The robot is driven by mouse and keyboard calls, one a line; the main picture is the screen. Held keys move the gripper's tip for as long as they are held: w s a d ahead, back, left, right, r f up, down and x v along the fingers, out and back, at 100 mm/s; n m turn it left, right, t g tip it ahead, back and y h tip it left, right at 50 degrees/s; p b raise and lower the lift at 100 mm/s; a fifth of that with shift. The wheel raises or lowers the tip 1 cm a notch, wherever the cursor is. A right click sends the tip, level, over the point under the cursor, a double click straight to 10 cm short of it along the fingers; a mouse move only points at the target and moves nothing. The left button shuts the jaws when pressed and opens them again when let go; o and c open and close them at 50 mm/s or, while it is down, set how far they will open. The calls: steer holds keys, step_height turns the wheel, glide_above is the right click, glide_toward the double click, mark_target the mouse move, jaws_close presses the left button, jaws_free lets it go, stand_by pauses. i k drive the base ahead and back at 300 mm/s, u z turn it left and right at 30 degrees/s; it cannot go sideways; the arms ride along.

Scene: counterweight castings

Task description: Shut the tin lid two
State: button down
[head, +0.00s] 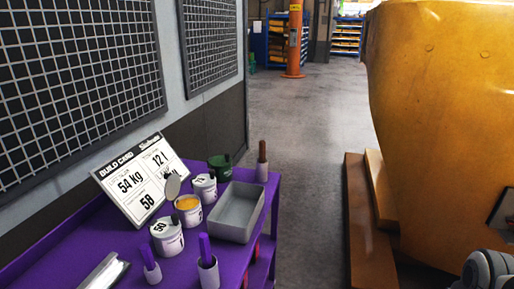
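Three white tins stand in a row on a purple cart (95,238). The middle tin (188,217) is open and shows yellow-orange contents. Its round grey lid (172,187) stands up at the tin's back left edge. The nearest tin (168,241) has its lid on, marked with what looks like 50. The farthest tin (205,192) also looks covered, with a dark mark on top. I cannot read which tin is number two. My gripper is not in view; only a grey-white part of my arm shows at the bottom right.
A grey tray (238,212) sits right of the tins, a build card (140,180) leans behind them. A green pot (219,167), a brown-handled tool (262,161) and purple-handled tools (207,262) stand nearby.

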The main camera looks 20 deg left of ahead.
mark_target(172, 186)
steer(key=i, duration=2)
steer(key=u, duration=3.2)
steer(key=i, duration=0.5)
steer(key=u, duration=0.05)
